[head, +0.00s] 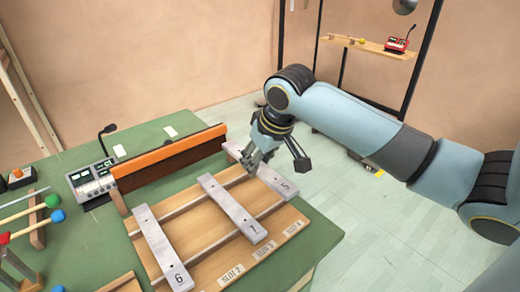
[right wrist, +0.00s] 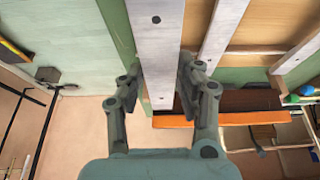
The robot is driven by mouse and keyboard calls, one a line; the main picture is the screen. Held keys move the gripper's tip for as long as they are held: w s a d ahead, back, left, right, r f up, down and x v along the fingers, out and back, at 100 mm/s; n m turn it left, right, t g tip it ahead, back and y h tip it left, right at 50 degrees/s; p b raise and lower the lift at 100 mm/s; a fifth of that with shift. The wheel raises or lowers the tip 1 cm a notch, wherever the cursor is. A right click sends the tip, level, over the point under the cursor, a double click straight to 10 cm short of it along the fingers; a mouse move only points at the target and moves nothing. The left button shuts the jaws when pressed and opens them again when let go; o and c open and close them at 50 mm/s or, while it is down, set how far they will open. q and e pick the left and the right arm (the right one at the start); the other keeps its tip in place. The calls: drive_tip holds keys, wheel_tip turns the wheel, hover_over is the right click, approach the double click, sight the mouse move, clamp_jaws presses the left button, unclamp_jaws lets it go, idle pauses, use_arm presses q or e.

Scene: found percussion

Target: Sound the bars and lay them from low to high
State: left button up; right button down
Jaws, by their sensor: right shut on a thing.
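Three pale metal bars lie across a wooden rack (head: 215,258): bar 6 (head: 160,248) at left, a bar whose number looks like 1 (head: 231,208) in the middle, and bar 5 (head: 270,174) at right. My right gripper (head: 256,164) is at the far end of bar 5. In the right wrist view its fingers (right wrist: 158,72) are on both sides of that bar (right wrist: 155,30), shut on it. Mallets with a green head (head: 52,200) and a blue head (head: 57,216) lie at the left. My left gripper is not recognisable in view.
A long orange-topped barrier (head: 170,152) stands behind the rack. A recorder with a microphone (head: 93,180) is left of it on the green table (head: 150,130). Slot labels (head: 232,274) line the rack's front edge. A wall shelf (head: 370,45) holds a red device (head: 396,46).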

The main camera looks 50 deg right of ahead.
drive_tip(key=shift+r+p, duration=0.1)
drive_tip(key=shift+p, duration=0.25)
drive_tip(key=shift+f+b, duration=0.65)
drive_tip(key=shift+f, duration=2.55)
drive_tip(key=shift+f, duration=0.4)
drive_tip(key=c, duration=0.8)
unclamp_jaws()
drive_tip(key=shift+r, duration=0.1)
drive_tip(key=v, duration=1.2)
drive_tip(key=shift+a, duration=0.1)
drive_tip(key=shift+s, duration=0.1)
